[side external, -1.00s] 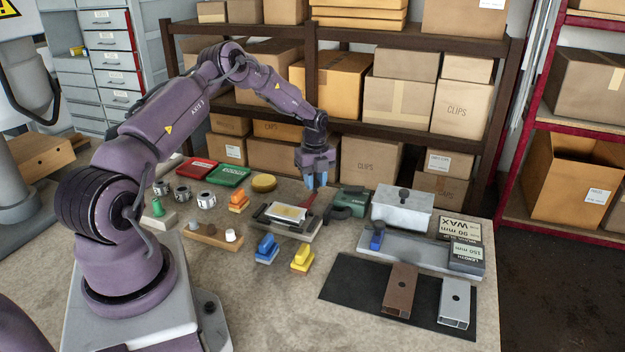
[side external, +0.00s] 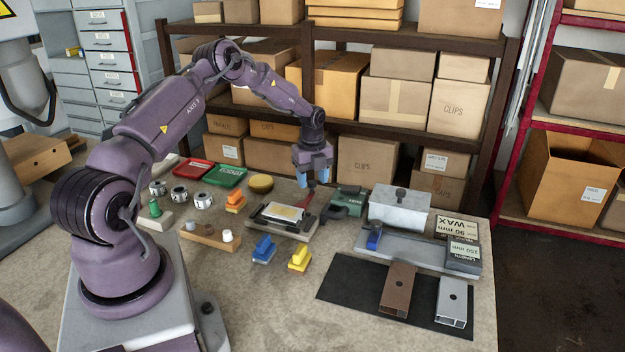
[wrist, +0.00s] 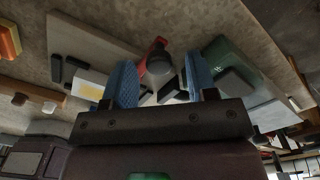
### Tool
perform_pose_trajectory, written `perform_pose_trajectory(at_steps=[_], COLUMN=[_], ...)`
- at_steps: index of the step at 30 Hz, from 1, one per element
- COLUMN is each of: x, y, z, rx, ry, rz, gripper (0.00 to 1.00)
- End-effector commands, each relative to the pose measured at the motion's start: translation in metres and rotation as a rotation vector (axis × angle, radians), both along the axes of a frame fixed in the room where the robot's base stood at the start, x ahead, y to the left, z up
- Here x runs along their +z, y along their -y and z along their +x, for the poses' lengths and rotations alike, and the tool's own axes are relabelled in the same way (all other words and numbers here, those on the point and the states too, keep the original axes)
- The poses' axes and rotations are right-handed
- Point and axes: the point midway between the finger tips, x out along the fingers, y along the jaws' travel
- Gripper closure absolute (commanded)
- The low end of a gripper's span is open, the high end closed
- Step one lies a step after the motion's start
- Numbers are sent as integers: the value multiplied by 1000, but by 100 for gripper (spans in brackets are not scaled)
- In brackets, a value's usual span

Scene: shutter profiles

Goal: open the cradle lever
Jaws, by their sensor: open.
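The cradle (side external: 293,232) is a low grey base on the bench with a dark frame and a pale yellow block. Its red lever (side external: 308,198) rises at the back right side. In the wrist view the red lever (wrist: 153,50) shows with a dark round knob (wrist: 159,64) at its end. My gripper (side external: 314,180) is just above the lever and points down. In the wrist view its blue fingers (wrist: 160,68) are apart, one on each side of the knob in the picture. I cannot tell whether either finger touches it.
A green box-like device (side external: 348,201) with a dark part stands close to the right of the lever. A grey block fixture (side external: 398,207) stands farther right. Blue (side external: 264,250) and yellow (side external: 299,257) handled pieces lie in front.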

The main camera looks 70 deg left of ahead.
Motion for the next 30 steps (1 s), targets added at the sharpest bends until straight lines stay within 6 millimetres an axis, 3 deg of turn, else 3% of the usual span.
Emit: perform_pose_trajectory(at_steps=[12, 16, 21, 30], x=[87, 108, 121, 123], y=[0, 0, 0, 0], z=[0, 1, 0, 0], rx=[0, 0, -1, -1], ry=[4, 4, 3, 2], rz=[2, 3, 1, 0], gripper=[48, 48, 48, 48])
